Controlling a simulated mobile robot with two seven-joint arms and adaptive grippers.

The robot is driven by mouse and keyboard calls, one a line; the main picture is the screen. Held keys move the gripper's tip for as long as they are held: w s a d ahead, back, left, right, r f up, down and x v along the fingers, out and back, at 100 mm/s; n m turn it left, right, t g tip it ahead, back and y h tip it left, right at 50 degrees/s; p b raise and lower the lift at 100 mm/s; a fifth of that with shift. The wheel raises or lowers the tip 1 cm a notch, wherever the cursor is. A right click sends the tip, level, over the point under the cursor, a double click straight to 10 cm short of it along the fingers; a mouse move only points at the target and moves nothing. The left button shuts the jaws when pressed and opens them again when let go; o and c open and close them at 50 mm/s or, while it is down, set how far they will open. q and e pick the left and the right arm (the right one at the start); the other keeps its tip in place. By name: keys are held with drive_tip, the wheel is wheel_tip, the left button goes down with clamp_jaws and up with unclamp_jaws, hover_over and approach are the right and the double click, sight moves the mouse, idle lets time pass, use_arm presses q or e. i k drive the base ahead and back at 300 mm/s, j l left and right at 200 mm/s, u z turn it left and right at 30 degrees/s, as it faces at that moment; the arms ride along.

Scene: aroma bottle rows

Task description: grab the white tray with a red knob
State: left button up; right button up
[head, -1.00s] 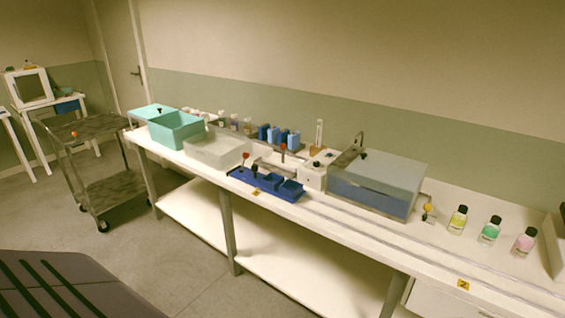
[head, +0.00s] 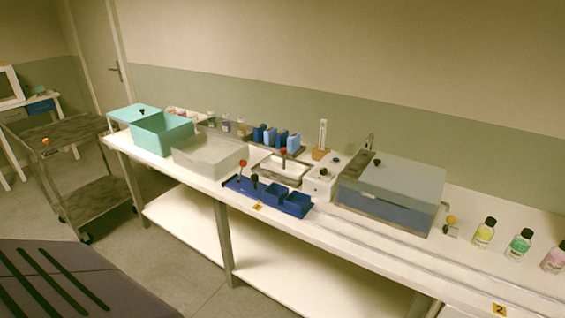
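A small white tray (head: 292,178) sits on the long white bench, behind the blue rack and left of a white box with black knobs. A red knob (head: 284,151) on a thin dark stem stands at the tray. Neither of my grippers is in view.
The blue rack (head: 275,197) in front holds a red-topped stick and a black-topped one. A translucent bin (head: 210,160) and teal bin (head: 163,136) stand left. A grey-lidded box (head: 390,192) and several bottles stand right. A metal cart (head: 75,170) is at the left.

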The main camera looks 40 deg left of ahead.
sight(295, 171)
drive_tip(key=i+j, duration=0.1)
drive_tip(key=j, duration=0.3)
drive_tip(key=i+j+z, duration=0.1)
drive_tip(key=j, duration=0.35)
drive_tip(key=i+j, duration=0.15)
drive_tip(key=j, duration=0.25)
drive_tip(key=i+j+z, duration=0.1)
drive_tip(key=j, duration=0.3)
drive_tip(key=i+j, duration=0.1)
drive_tip(key=j, duration=0.35)
drive_tip(key=z, duration=0.05)
